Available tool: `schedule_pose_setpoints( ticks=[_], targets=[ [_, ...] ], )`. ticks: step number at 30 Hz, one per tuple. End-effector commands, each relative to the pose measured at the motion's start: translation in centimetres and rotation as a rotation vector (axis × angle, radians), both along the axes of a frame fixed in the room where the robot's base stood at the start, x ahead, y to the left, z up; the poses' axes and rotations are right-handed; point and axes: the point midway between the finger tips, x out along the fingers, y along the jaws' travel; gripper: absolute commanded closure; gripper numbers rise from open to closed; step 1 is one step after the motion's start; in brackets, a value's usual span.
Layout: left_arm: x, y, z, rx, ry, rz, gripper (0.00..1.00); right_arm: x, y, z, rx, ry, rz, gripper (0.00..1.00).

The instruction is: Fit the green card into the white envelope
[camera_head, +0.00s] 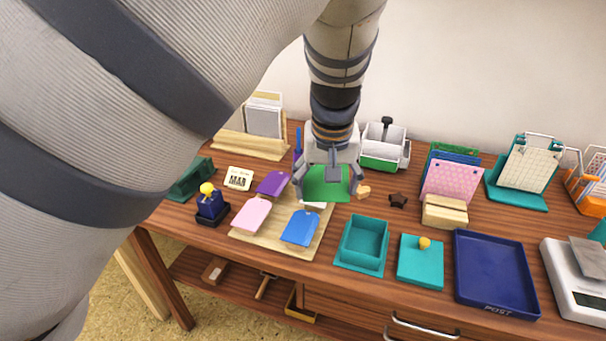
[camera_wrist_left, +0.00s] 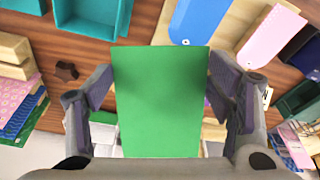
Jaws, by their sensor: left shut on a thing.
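My left gripper (camera_head: 328,187) is shut on the green card (camera_head: 327,177), which it holds over the middle of the table, near the back right corner of the wooden board. In the left wrist view the green card (camera_wrist_left: 162,110) stands between the two fingers of the gripper (camera_wrist_left: 160,95). I cannot single out the white envelope for sure. A white edge (camera_head: 317,205) shows just below the card, mostly hidden by it. White and grey flat pieces (camera_head: 264,121) also stand upright in a wooden rack at the back left. My right gripper is not in view.
The wooden board (camera_head: 270,242) carries purple (camera_head: 272,184), pink (camera_head: 251,214) and blue (camera_head: 300,228) tags. A white-and-green container (camera_head: 381,150) stands behind the gripper.

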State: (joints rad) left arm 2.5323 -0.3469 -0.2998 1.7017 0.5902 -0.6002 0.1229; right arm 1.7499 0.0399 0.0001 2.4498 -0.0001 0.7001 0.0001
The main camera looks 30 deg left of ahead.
Motion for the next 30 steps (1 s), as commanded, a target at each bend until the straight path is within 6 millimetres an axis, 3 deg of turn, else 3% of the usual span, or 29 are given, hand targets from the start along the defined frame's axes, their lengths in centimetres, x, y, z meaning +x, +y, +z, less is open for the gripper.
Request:
schedule_pose_setpoints(
  ticks=[13,26,30],
  targets=[
    [3.7,-4.4,0.8,-0.17,0.203,0.331,0.45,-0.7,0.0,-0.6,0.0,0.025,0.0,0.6],
    [6.8,-5.8,3.2,-0.447,0.366,0.675,0.45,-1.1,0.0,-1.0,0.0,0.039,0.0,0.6],
    [8.1,-5.8,4.4,-0.602,0.414,0.817,0.45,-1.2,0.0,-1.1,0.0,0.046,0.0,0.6]
  ],
)
